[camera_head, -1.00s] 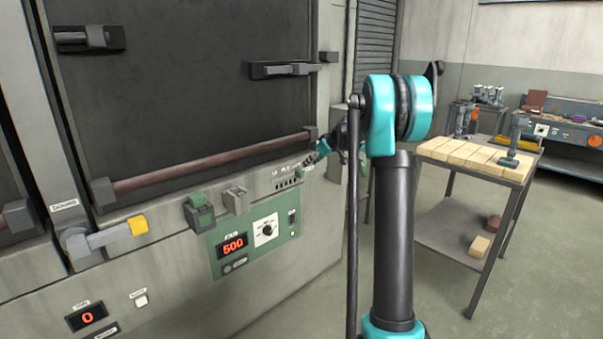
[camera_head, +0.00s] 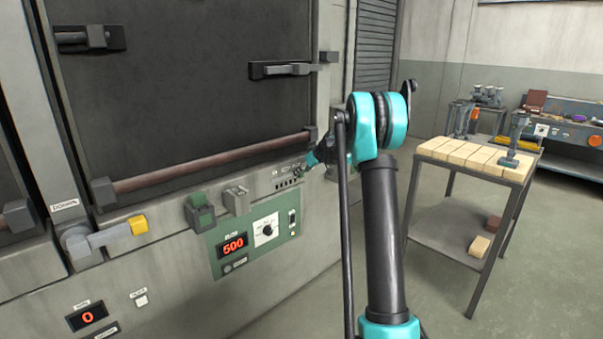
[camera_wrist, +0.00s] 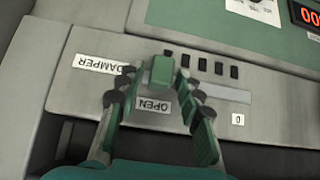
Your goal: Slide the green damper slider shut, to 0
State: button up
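The green damper slider (camera_wrist: 162,71) shows in the wrist view at the left end of its pale slot (camera_wrist: 225,93), beside the OPEN label (camera_wrist: 153,106). The 0 label (camera_wrist: 238,119) is at the slot's right end, away from the slider. My gripper (camera_wrist: 163,74) has one finger on either side of the slider, with the fingertips very close to it; whether they press on it I cannot tell. In the head view my gripper (camera_head: 305,167) is at the damper panel (camera_head: 287,180) and hides the slider there.
The DAMPER label (camera_wrist: 102,64) and a row of dark marks (camera_wrist: 200,64) lie around the slot. In the head view, a green control panel (camera_head: 256,240) reading 500 sits below. The door's long bar handle (camera_head: 215,161) is just above. A brick-topped table (camera_head: 478,157) stands at right.

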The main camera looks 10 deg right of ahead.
grip_shut()
jog(key=s+a, duration=0.2)
jog(key=a, duration=0.1)
jog(key=s+a, duration=0.5)
jog(key=a, duration=0.2)
jog(key=shift+s, duration=0.15)
jog(key=shift+o, duration=1.3)
grip_release()
jog(key=shift+a, duration=0.1)
